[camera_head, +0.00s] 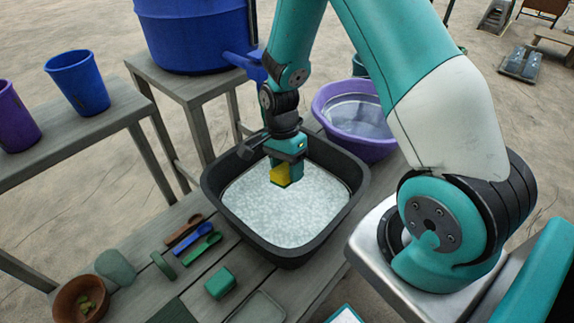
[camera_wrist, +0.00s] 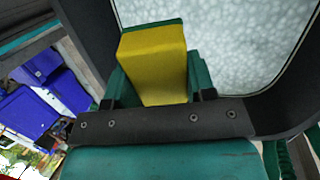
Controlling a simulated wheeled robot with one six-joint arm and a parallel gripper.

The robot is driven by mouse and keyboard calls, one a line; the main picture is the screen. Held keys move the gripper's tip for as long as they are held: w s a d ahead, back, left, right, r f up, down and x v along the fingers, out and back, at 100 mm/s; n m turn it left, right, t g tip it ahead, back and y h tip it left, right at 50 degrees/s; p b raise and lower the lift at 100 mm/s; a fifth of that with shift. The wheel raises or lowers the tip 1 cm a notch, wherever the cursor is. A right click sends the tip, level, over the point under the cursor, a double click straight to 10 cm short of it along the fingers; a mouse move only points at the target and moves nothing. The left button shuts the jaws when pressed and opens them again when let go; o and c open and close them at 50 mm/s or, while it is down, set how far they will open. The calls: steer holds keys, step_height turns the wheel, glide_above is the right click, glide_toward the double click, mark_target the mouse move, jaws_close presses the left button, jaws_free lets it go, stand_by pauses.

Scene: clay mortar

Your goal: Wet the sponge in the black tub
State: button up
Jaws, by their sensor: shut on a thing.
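The black tub (camera_head: 290,254) stands on the grey wooden table and holds pale, speckled, whitish water. Its dark rim also shows in the wrist view (camera_wrist: 92,38). The sponge (camera_head: 281,176) is a block with a yellow face and a green layer. It also fills the middle of the wrist view (camera_wrist: 154,62). My gripper (camera_head: 287,160) points down over the back half of the tub and is shut on the sponge. The sponge's lower end is over the water; I cannot tell whether it touches the surface.
A purple basin (camera_head: 384,150) stands right behind the tub. A blue barrel (camera_head: 195,35) with a tap is on a stand behind. Wooden, blue and green spoons (camera_head: 195,239), a green block (camera_head: 220,283) and a brown bowl (camera_head: 80,299) lie left and in front. A blue cup (camera_head: 78,83) stands far left.

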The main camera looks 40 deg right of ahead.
step_height(320, 180, down, 15)
steer(key=b, duration=1.2)
steer(key=shift+f, duration=0.1)
step_height(320, 180, up, 17)
steer(key=p, duration=1.4)
steer(key=shift+s+p, duration=0.1)
steer(key=shift+p, duration=0.2)
steer(key=shift+f, duration=0.1)
